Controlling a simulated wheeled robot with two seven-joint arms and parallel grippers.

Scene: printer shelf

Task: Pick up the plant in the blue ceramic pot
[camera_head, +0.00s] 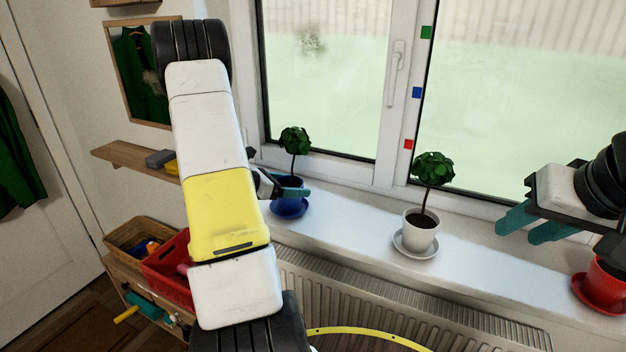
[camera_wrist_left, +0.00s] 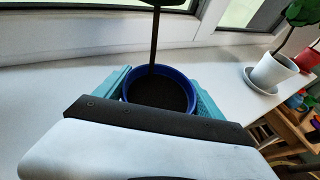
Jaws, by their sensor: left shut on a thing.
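The plant in the blue ceramic pot (camera_head: 287,184) is at the left of the windowsill, upright, with a round green crown and a blue saucer (camera_head: 289,209) under it. In the left wrist view the blue pot (camera_wrist_left: 127,91) shows its dark soil and stem. My left gripper (camera_head: 284,191) is shut on the pot, its teal fingers on opposite sides. I cannot tell whether the pot has left the saucer. My right gripper (camera_head: 517,233) is open and empty at the right, its two teal fingers apart.
A plant in a white pot (camera_head: 420,231) stands mid-sill on its saucer. A red pot (camera_head: 607,286) is at the right edge below my right arm. The window (camera_head: 390,90) rises behind the sill. A red crate (camera_head: 168,278) and a wooden shelf (camera_head: 125,154) are at the left.

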